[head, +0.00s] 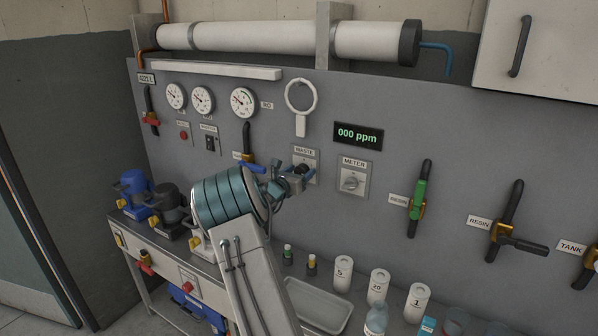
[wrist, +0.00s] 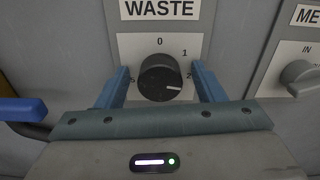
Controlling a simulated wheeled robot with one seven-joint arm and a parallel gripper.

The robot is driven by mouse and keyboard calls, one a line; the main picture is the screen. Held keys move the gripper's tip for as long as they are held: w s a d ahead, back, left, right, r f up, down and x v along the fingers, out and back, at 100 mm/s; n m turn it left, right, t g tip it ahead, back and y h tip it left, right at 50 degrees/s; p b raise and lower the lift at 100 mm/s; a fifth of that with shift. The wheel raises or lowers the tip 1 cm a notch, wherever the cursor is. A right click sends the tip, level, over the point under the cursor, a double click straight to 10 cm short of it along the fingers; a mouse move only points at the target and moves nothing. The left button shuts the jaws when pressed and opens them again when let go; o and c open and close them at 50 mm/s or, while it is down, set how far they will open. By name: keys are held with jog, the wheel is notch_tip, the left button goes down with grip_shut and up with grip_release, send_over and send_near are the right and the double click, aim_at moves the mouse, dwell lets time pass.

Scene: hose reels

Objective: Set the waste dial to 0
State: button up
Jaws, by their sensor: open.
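The waste dial (wrist: 160,77) is a round black knob on a white plate under the WASTE label (wrist: 159,9). A 0 is printed above it and a 1 at its upper right. A 2 at its right is partly behind a finger. Its white pointer mark points right and slightly down, near the 2. My gripper (wrist: 161,82) is open, with one blue finger on each side of the knob and gaps between. In the head view my gripper (head: 298,173) is at the WASTE plate (head: 306,154) and hides the knob.
The meter dial (head: 351,182) is just right of the waste plate, under a display (head: 358,136) reading 000 ppm. A blue valve handle (wrist: 22,109) is close at the left in the wrist view. Below stand bottles and a tray (head: 318,306).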

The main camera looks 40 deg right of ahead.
jog(key=c, duration=1)
jog(key=shift+o, duration=0.2)
jog(key=shift+f+n+b, duration=0.2)
jog(key=shift+n+b, duration=0.1)
jog(key=shift+b, duration=0.6)
